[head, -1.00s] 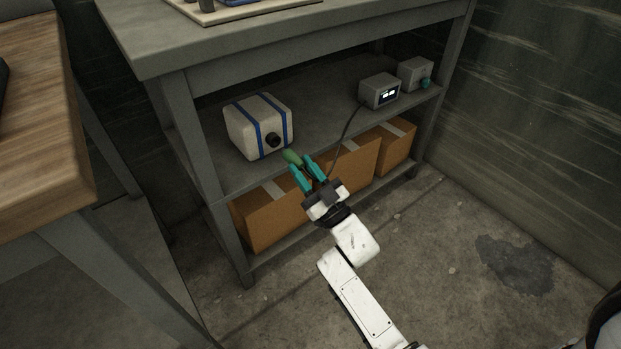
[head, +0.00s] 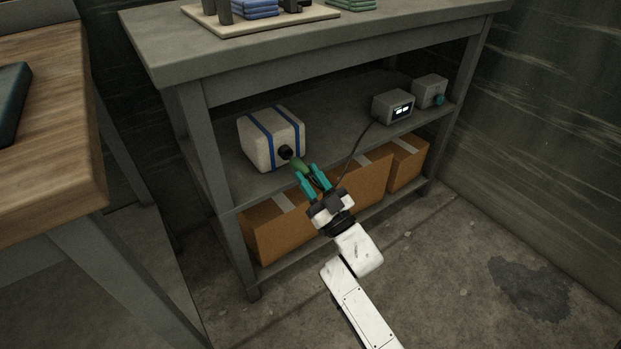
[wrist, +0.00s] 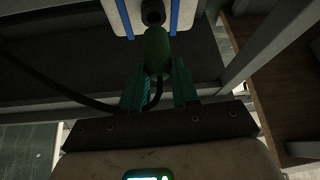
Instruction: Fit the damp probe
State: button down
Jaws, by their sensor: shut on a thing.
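The damp probe is a green rounded piece (head: 299,164) with a dark cable. It also shows in the wrist view (wrist: 157,50). My gripper (head: 309,176) is shut on it, with teal fingers on either side. A pale block with blue straps (head: 262,141) sits on the middle shelf, with a round black socket (head: 285,153) on its front. In the wrist view the probe's tip is at or very near the socket (wrist: 153,12). I cannot tell whether it is inside. The cable leads to a grey meter box (head: 388,108) with a lit display.
A smaller grey box with a teal knob (head: 430,92) stands right of the meter. Cardboard boxes (head: 360,187) fill the lower shelf. The grey bench top (head: 170,45) overhangs the shelf, and a leg (head: 225,200) stands at left. A wooden table (head: 60,130) is further left.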

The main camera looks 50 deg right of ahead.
aim_at(303, 172)
jog(key=shift+w+d+b, duration=0.2)
jog(key=shift+w+b, duration=0.2)
jog(key=shift+w, duration=0.3)
jog(key=shift+w+d+b, duration=0.2)
jog(key=shift+w+b, duration=0.15)
jog(key=shift+w, duration=0.35)
jog(key=c, duration=0.8)
grip_release()
jog(key=shift+f, duration=0.1)
jog(key=p+v, duration=0.2)
jog(key=v, duration=0.8)
jog(key=shift+s+f, duration=0.2)
jog(key=shift+s, duration=0.05)
